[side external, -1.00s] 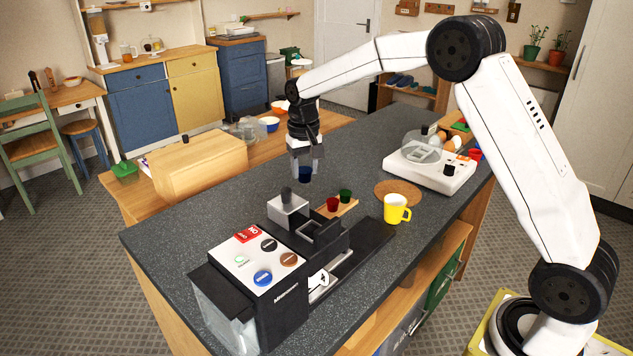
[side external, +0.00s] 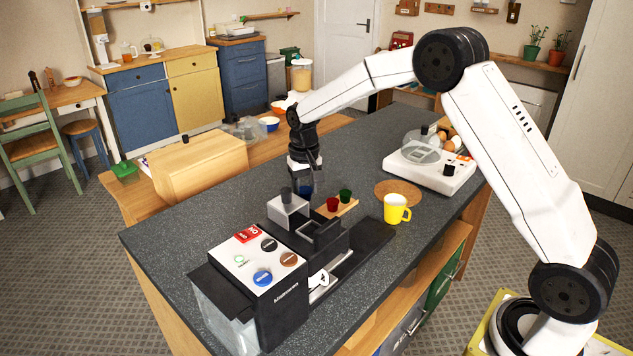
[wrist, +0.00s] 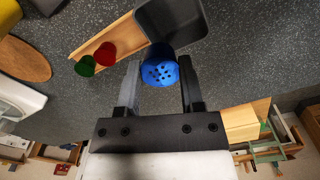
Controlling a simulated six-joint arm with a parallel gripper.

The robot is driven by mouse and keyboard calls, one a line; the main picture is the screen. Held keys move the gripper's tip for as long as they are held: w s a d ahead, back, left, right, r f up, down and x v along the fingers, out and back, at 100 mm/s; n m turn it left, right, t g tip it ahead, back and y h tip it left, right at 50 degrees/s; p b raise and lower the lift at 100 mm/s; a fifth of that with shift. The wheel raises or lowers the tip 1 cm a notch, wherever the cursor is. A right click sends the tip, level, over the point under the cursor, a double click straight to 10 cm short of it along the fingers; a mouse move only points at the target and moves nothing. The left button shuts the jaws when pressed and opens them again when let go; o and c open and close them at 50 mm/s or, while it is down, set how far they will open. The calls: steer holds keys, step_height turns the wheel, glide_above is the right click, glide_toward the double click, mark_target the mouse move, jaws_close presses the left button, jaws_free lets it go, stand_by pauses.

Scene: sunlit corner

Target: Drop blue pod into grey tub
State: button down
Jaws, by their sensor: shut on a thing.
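My gripper (side external: 306,187) is shut on the blue pod (wrist: 159,73), a small round cup shape whose face with dark holes shows between the two fingers in the wrist view. In the side view the pod (side external: 305,184) is mostly hidden by the fingers, low over the counter behind the coffee machine. A dark grey square tub (wrist: 180,18) is at the top of the wrist view, just beyond the pod in the picture. The pod's outline overlaps the tub's near edge there; I cannot tell whether they touch.
A wooden board (wrist: 108,36) carries a red pod (side external: 333,204) and a green pod (side external: 345,195). The coffee machine (side external: 276,290) stands at the front. A yellow mug (side external: 396,210), round mat (side external: 390,188) and white appliance (side external: 430,169) are to the right. Counter at left is clear.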

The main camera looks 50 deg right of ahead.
steer(key=shift+c, duration=0.7)
jaws_free()
steer(key=shift+r, duration=0.1)
steer(key=shift+r, duration=3.85)
steer(key=shift+s+f, duration=0.5)
steer(key=shift+s, duration=0.2)
steer(key=s+a+f+n+t, duration=0.1)
steer(key=s+a+f+n, duration=0.1)
steer(key=s, duration=0.9)
steer(key=s+a+f+n+t, duration=0.1)
steer(key=s+f, duration=0.4)
steer(key=s, duration=0.7)
steer(key=shift+s+a+n+t, duration=0.15)
steer(key=shift+a+n+t, duration=0.15)
steer(key=shift+a+n, duration=0.7)
